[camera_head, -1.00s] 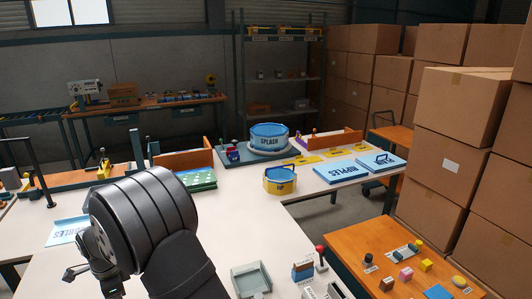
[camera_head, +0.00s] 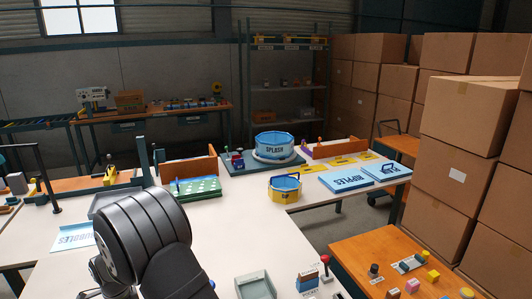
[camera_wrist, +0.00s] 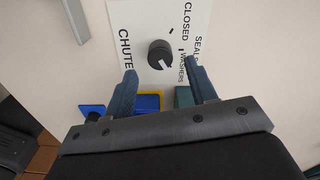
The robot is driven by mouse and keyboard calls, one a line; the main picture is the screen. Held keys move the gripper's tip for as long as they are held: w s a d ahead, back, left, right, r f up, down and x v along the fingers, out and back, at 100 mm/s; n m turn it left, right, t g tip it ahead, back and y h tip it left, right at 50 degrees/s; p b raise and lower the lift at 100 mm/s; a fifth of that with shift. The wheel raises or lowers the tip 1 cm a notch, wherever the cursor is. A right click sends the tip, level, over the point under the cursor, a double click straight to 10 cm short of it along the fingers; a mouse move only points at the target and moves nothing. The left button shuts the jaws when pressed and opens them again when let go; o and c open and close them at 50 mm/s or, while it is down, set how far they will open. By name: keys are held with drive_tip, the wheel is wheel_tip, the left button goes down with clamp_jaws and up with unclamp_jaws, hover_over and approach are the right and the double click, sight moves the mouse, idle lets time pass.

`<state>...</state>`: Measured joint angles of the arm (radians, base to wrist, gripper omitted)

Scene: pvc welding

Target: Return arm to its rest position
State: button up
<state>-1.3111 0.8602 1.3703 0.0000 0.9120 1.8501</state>
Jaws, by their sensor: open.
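My arm (camera_head: 150,240) fills the lower left of the head view, over the white table. My gripper (camera_wrist: 160,72) is open in the wrist view, its two dark blue fingers apart with nothing held between them. Beyond the fingertips, a black knob (camera_wrist: 160,53) with a white pointer sits on a white panel (camera_wrist: 133,20) lettered CHUTE, CLOSED, SEALS and WASHERS. The fingers appear apart from the knob.
Blue and yellow parts (camera_wrist: 148,102) show between the fingers. On the table stand a yellow-blue tub (camera_head: 285,188), a blue SPLASH pool (camera_head: 274,145), a RIPPLES box (camera_head: 346,181) and a grey tray (camera_head: 255,287). Cartons (camera_head: 455,170) stack at right. The table's middle is fairly clear.

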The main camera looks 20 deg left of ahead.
wheel_tip(320, 180, down, 4)
drive_tip(key=shift+r, duration=0.1)
drive_tip(key=shift+f, duration=0.35)
drive_tip(key=n, duration=0.4)
drive_tip(key=shift+r, duration=0.1)
drive_tip(key=n, duration=0.4)
drive_tip(key=shift+n, duration=0.4)
drive_tip(key=n, duration=0.4)
drive_tip(key=shift+n, duration=2.3)
drive_tip(key=shift+o, duration=0.5)
